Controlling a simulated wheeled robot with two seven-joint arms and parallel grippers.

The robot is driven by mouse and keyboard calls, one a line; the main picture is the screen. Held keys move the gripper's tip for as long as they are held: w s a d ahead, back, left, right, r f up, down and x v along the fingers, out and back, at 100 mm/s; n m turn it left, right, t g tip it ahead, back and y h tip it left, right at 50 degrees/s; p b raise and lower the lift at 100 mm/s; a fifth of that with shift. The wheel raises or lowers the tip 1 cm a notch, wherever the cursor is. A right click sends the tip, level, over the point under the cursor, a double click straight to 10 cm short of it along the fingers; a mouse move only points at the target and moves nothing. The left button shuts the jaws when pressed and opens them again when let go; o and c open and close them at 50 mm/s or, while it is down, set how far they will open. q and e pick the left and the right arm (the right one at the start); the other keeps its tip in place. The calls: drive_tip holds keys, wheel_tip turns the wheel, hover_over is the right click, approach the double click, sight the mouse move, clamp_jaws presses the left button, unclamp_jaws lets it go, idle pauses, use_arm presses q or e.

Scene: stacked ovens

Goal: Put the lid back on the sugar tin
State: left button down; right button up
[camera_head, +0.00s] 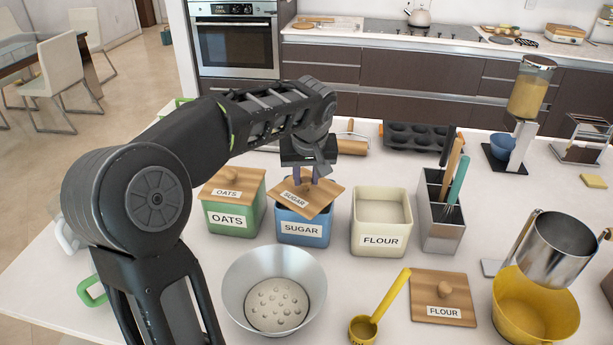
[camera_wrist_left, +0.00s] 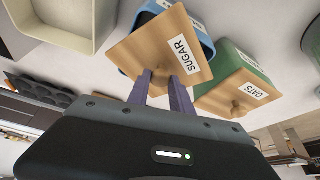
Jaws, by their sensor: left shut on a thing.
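The blue sugar tin (camera_head: 302,229) stands on the white counter between the green oats tin and the cream flour tin. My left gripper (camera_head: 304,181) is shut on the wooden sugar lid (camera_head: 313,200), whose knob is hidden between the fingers. The lid is tilted and turned askew over the tin's mouth; I cannot tell whether it touches the rim. In the left wrist view the lid (camera_wrist_left: 150,50) lies in front of the fingers (camera_wrist_left: 168,92), with the blue tin (camera_wrist_left: 204,38) partly showing behind it. My right gripper is not in view.
The green oats tin (camera_head: 234,217) has its lid on, close at the left. The open flour tin (camera_head: 380,236) is at the right, with its lid (camera_head: 443,310) on the counter. A metal colander (camera_head: 236,289), yellow scoop (camera_head: 390,298) and utensil holder (camera_head: 436,226) stand nearby.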

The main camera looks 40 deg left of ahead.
use_arm(q)
drive_tip(key=c, duration=1.1)
unclamp_jaws()
drive_tip(key=shift+o, duration=0.3)
drive_tip(key=o, duration=0.4)
drive_tip(key=shift+o, duration=0.2)
drive_tip(key=shift+r, duration=0.1)
drive_tip(key=shift+r+p, duration=2.4)
drive_tip(key=shift+r, duration=1)
